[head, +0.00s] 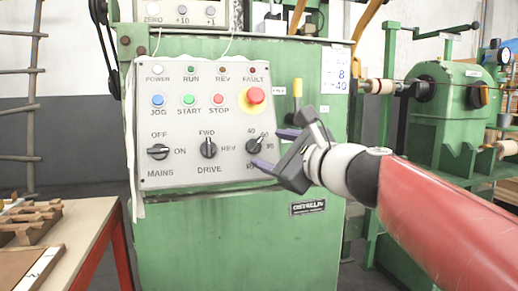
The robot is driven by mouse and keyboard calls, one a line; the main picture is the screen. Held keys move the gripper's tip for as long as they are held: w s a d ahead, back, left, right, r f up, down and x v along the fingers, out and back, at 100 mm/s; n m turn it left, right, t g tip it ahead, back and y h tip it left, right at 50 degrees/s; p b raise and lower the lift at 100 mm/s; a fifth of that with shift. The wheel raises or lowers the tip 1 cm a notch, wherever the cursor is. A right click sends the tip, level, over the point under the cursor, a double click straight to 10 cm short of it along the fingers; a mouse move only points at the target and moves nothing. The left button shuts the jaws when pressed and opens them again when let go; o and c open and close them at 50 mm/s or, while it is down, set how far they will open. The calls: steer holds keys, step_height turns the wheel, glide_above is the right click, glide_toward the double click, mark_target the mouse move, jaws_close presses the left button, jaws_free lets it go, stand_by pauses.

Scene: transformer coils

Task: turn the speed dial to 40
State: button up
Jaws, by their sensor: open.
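The speed dial (255,146) is a black knob at the lower right of the white control panel (180,181) on a green machine cabinet. Marks around it include 40 at the upper left and 60 at the upper right; the lower marks are partly hidden by my gripper. The knob's pointer appears to slant toward the upper right, near 60. My gripper (275,149) is open, just to the right of the dial, with one finger above and one below. I cannot tell whether a finger touches the knob.
On the same panel are the mains switch (158,152), the drive switch (208,148) and a red emergency button (255,96). A yellow-tipped lever (297,88) stands above my gripper. A table (85,233) with wooden parts is at the lower left.

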mark_target(258, 146)
steer(key=x, duration=0.5)
steer(key=c, duration=1)
